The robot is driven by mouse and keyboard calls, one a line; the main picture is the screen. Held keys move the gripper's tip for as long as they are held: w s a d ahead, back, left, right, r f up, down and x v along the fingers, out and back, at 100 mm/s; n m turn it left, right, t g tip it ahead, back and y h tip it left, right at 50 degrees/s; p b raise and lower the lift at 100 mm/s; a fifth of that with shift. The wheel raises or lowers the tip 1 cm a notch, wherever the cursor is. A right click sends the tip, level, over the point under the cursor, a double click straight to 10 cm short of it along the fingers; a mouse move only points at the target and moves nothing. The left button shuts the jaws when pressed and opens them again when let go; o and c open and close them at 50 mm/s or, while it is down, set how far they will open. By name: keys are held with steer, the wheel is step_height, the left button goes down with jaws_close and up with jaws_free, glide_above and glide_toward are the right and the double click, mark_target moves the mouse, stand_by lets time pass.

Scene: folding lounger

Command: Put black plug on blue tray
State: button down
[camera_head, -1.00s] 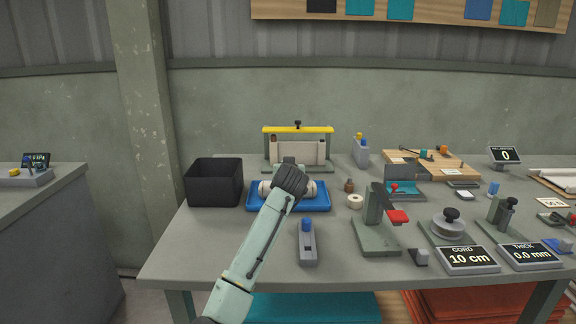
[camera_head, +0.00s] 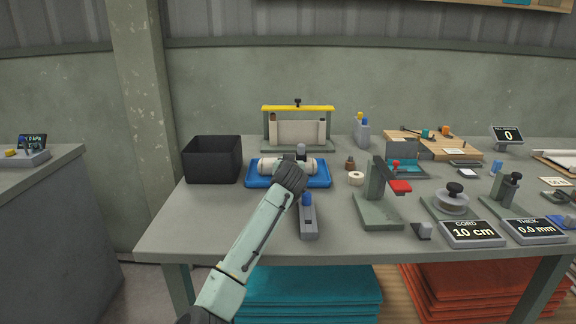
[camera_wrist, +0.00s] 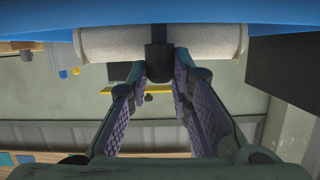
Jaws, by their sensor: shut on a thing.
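The blue tray (camera_head: 256,183) lies on the bench right of the black bin, with a cream roll (camera_head: 268,167) lying across it. My gripper (camera_head: 296,172) is over the tray's middle, in front of the roll, and hides part of both. In the wrist view, the black plug (camera_wrist: 158,60) is at the fingertips of my gripper (camera_wrist: 168,76), which is shut on it. The plug overlaps the middle of the cream roll (camera_wrist: 215,42) there, with the blue tray (camera_wrist: 160,22) along the top. I cannot tell whether the plug touches the roll or tray.
The black bin (camera_head: 212,160) stands left of the tray. A yellow-topped frame (camera_head: 298,108) stands behind it. A grey block with a blue knob (camera_head: 307,215) is in front. A white tape ring (camera_head: 356,178) and a green press with a red lever (camera_head: 378,205) are on the right.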

steer(key=shift+f+b, duration=0.3)
steer(key=shift+f, duration=0.3)
steer(key=c, duration=1.4)
jaws_free()
steer(key=shift+o, duration=0.2)
steer(key=shift+s, duration=0.1)
